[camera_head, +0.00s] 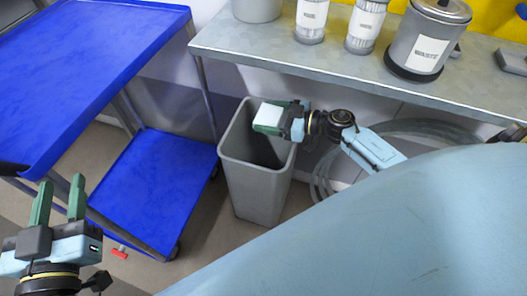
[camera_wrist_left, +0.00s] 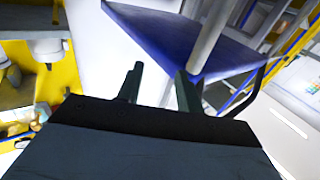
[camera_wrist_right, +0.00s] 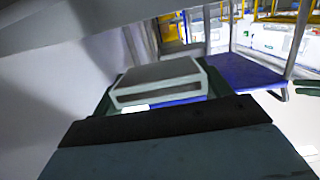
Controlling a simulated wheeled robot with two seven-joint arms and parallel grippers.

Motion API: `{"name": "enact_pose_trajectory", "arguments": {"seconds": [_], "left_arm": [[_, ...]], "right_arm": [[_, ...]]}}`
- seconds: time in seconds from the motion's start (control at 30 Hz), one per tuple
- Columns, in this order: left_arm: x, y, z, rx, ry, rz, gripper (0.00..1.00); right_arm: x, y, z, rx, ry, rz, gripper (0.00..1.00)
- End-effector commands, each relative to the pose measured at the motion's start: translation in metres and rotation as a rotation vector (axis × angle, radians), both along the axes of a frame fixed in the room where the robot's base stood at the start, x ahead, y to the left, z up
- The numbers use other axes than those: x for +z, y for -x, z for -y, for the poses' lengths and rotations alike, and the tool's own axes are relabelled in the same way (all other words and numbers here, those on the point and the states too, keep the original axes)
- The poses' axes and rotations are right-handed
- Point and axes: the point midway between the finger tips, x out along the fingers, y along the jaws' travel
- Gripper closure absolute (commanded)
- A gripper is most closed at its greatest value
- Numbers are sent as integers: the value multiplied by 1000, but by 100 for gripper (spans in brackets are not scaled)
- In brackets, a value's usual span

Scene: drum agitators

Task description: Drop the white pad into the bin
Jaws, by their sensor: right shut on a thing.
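The white pad (camera_head: 268,115) is a small pale block in my right gripper (camera_head: 272,117), over the opening of the grey bin (camera_head: 256,186). In the right wrist view the pad (camera_wrist_right: 160,82) sits between the green fingers of my right gripper (camera_wrist_right: 158,90), which is shut on it. The bin stands on the floor and its inside is dark; its bottom is hidden. My left gripper (camera_head: 59,203) is at the lower left, its two green fingers apart with nothing between them. It is also open and empty in the left wrist view (camera_wrist_left: 158,85).
A blue two-shelf cart (camera_head: 95,60) stands left of the bin. A grey bench (camera_head: 300,60) behind it holds white-labelled containers and a lidded grey waste can (camera_head: 428,40). A coiled grey hose (camera_head: 420,128) lies right of the bin. My large light-blue body part fills the lower right.

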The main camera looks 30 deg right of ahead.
Motion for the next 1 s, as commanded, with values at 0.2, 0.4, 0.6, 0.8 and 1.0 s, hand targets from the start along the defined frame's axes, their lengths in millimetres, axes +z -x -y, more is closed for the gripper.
{"name": "enact_pose_trajectory", "arguments": {"seconds": [0.2,0.4,0.6,0.8,1.0], "left_arm": [[4,0,1,-2,7,22,64],[4,0,1,-2,7,21,64],[4,0,1,-1,6,20,64],[3,0,1,-1,4,14,64],[-15,1,-4,8,-28,-94,64]], "right_arm": [[0,0,0,0,0,0,49],[0,0,0,0,0,0,17],[0,0,0,0,0,0,0],[0,1,1,0,1,-1,0],[2,11,9,-1,1,-2,0]]}}
